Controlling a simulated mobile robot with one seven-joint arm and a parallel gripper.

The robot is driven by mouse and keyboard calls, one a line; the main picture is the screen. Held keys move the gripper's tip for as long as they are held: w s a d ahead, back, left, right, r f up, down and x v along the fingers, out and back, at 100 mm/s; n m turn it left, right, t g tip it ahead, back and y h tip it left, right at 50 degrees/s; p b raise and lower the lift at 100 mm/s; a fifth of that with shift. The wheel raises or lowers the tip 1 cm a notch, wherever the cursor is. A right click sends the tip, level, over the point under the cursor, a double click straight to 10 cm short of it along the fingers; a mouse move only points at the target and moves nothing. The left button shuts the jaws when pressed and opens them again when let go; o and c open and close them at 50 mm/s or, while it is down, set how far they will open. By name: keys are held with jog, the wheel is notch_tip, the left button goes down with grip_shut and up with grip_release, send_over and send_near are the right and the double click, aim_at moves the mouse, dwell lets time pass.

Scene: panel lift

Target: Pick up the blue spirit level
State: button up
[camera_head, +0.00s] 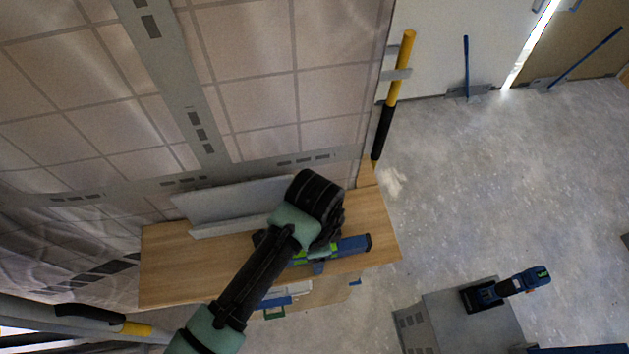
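A blue bar with green parts, which looks like the spirit level (355,244), lies on the wooden bench top (180,275) near its right end. My arm reaches in from the lower left and covers the left part of the bar. My gripper (326,240) is over the bar, mostly hidden under my dark wrist. Its fingertips are not clear, so I cannot tell whether it is open or touches the bar.
Grey panels (235,203) lie along the back of the bench, by a gridded wall frame. A yellow and black pole (393,90) stands behind the right end. A blue drill (505,288) rests on a grey box (450,325). The floor at right is mostly clear.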

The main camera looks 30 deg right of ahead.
grip_shut()
dwell(0.5)
